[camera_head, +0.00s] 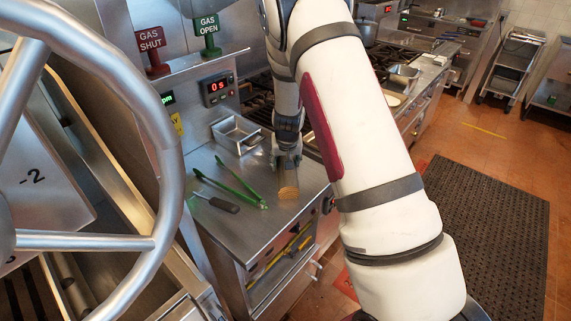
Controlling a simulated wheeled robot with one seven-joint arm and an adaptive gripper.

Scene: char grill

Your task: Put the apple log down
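The fingertips are small and partly hidden by the log. I cannot tell whether the log touches the counter or hangs just above it.
Green tongs (236,185) and a dark-handled scraper (217,203) lie left of the log. A small steel pan (237,134) stands behind. A large handwheel (160,150) fills the left foreground. A burner range lies beyond; a black mat (490,235) covers the floor right.

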